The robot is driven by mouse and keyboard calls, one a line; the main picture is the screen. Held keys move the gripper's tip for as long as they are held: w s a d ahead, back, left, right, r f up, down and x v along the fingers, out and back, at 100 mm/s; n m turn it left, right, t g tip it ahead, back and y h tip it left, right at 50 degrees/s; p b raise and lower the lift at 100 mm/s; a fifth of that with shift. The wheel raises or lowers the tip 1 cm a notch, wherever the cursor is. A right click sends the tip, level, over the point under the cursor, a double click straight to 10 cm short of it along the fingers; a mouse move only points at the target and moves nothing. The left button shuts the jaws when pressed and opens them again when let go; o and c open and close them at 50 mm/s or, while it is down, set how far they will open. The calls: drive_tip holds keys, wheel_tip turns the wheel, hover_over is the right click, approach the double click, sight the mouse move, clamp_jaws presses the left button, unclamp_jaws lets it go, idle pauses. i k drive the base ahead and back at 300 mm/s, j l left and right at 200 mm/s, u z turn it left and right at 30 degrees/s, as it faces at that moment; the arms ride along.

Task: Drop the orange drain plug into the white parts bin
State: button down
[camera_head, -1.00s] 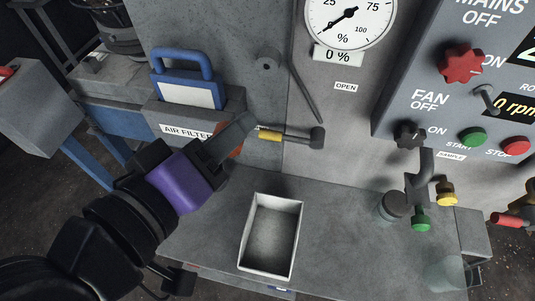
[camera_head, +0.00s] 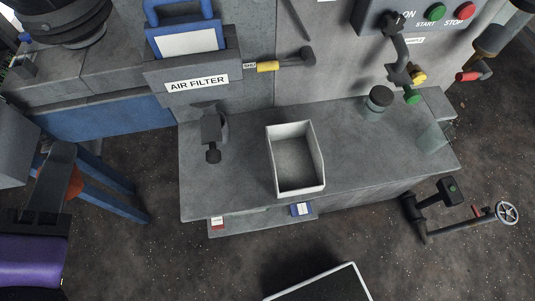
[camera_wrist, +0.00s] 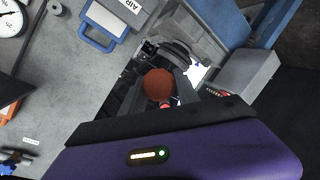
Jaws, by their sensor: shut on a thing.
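The orange drain plug shows as a dull orange-brown round piece (camera_wrist: 158,85) between my fingers in the wrist view. A small part of it (camera_head: 75,184) shows beside the dark fingers in the head view. My gripper (camera_head: 62,172) is shut on it at the lower left, away from the bench and out over the floor side. The white parts bin (camera_head: 319,160) stands upright on the grey bench, well to the right of my gripper. It is an open box and looks empty. The bin is not visible in the wrist view.
An air filter (camera_head: 190,42) with a blue handle sits in its holder behind the bench. A dark clamp-like fitting (camera_head: 212,135) stands left of the bin.

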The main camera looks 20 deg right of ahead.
sight(283, 154)
drive_tip(key=l, duration=0.55)
drive_tip(key=i+l+z, duration=0.15)
drive_tip(key=l, duration=0.9)
drive_tip(key=z, duration=0.05)
